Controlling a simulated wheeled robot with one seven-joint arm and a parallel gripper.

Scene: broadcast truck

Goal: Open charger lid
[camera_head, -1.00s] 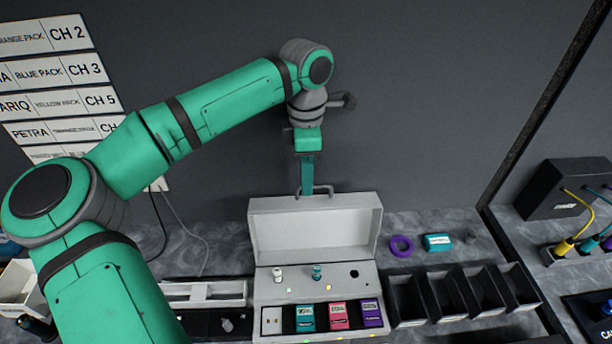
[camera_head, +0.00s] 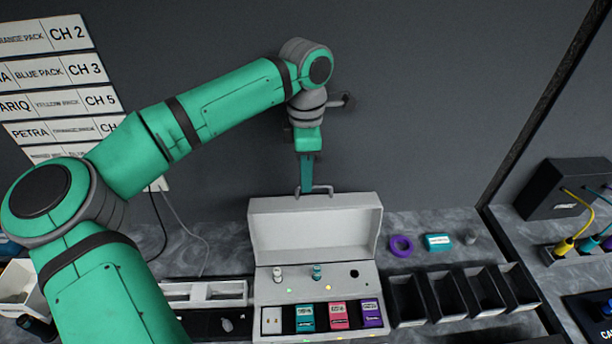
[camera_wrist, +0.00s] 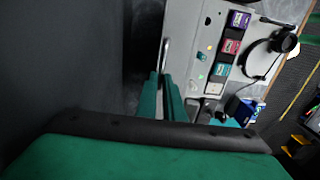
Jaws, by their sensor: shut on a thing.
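The charger (camera_head: 316,282) is a pale grey box on the counter. Its lid (camera_head: 316,230) stands raised at the back, with its inner face toward the head camera. A grey bar handle (camera_head: 326,189) is on the lid's top edge. My gripper (camera_head: 306,188) points down at the left part of this handle and is shut on it. In the wrist view my green fingers (camera_wrist: 162,98) are at the handle (camera_wrist: 165,55). The charger's bay holds teal (camera_head: 305,318), pink (camera_head: 338,315) and purple (camera_head: 371,314) packs and a pale one at left.
Black open bins (camera_head: 445,296) stand right of the charger, with a purple ring (camera_head: 401,246) and a teal box (camera_head: 438,242) behind them. A white tray (camera_head: 205,292) lies to the left. The dark wall is close behind my gripper.

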